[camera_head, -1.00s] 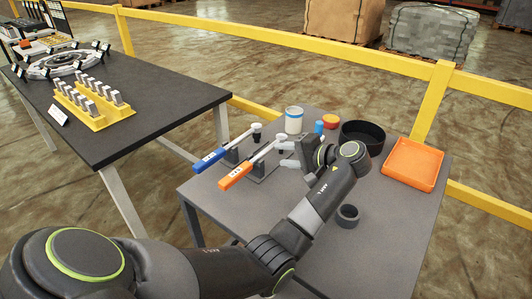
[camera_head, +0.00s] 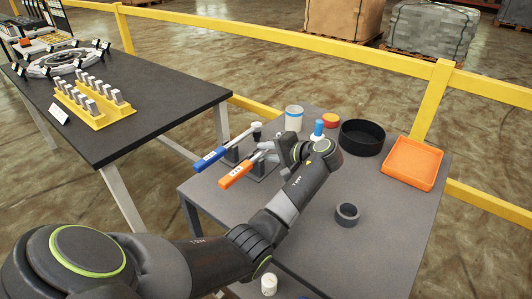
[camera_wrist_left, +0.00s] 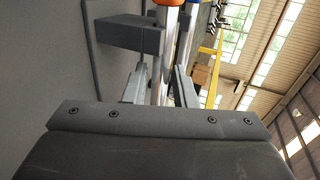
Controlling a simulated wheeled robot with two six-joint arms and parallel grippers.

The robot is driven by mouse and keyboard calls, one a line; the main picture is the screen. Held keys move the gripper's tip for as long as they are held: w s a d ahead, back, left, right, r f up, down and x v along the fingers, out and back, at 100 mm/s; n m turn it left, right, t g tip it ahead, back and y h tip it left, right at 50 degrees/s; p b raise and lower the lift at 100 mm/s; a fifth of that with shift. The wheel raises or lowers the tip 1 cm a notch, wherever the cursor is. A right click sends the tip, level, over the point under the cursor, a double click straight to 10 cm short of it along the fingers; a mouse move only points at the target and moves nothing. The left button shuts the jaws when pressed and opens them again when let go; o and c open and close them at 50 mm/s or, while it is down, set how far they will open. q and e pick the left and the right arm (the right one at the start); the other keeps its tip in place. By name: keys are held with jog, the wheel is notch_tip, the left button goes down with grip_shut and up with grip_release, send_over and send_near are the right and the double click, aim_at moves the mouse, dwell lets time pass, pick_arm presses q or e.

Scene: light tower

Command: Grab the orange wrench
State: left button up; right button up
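The orange wrench (camera_head: 236,174) rests in a dark holder on the grey table, its orange handle towards the left and its silver shaft running up to the right. My left gripper (camera_head: 268,154) is at the shaft, on the side away from the handle, and the arm hides the wrench's far end. In the left wrist view, the gripper (camera_wrist_left: 160,80) is open, with one finger on each side of the silver shaft (camera_wrist_left: 166,45). Gaps show between shaft and fingers. The orange handle end (camera_wrist_left: 168,3) is at the top edge. My right gripper is in neither view.
A blue-handled wrench (camera_head: 210,159) lies parallel, close beside the orange one. The holder block (camera_wrist_left: 128,34) is near the fingers. A white cup (camera_head: 293,119), black round bin (camera_head: 362,137), orange tray (camera_head: 412,164) and dark ring (camera_head: 347,214) stand on the table (camera_head: 385,225).

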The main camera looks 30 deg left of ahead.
pick_arm(q)
grip_shut()
jog(key=shift+r, duration=0.15)
